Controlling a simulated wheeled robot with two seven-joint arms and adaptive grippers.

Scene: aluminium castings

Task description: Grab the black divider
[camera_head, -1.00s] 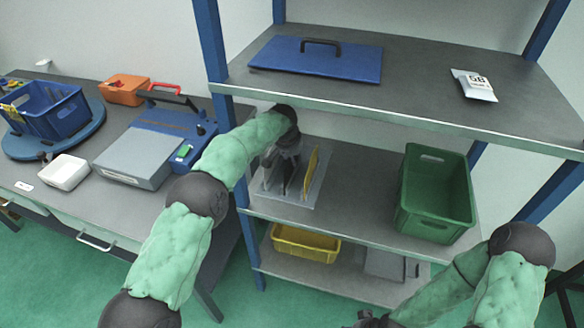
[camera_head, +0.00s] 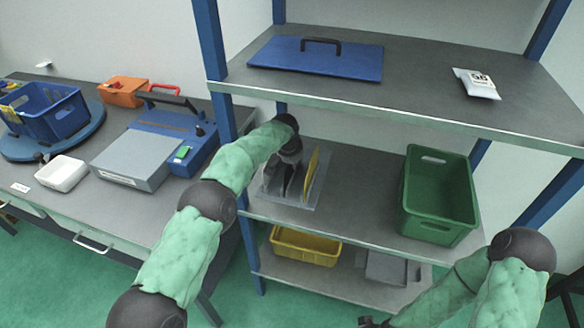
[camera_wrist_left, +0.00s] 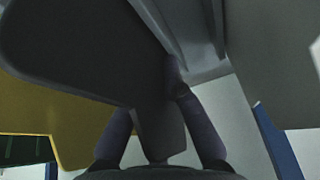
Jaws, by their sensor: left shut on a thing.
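The black divider (camera_wrist_left: 85,50) fills the upper left of the left wrist view as a dark flat plate, its lower part between my fingers. My left gripper (camera_wrist_left: 168,95) is shut on it. In the head view, the left gripper (camera_head: 289,168) is over the grey rack (camera_head: 302,203) on the middle shelf, and the black divider (camera_head: 287,187) shows only as a dark sliver below it. A yellow divider (camera_head: 312,172) stands upright just to the right. My right gripper (camera_head: 373,322) shows partly at the bottom edge; its fingers are unclear.
A green crate (camera_head: 438,197) stands right on the same shelf. The upper shelf (camera_head: 420,85), with a blue lid (camera_head: 315,62) and a white packet (camera_head: 477,84), overhangs the rack. A blue post (camera_head: 226,120) is close to my left arm. A yellow bin (camera_head: 305,247) sits below.

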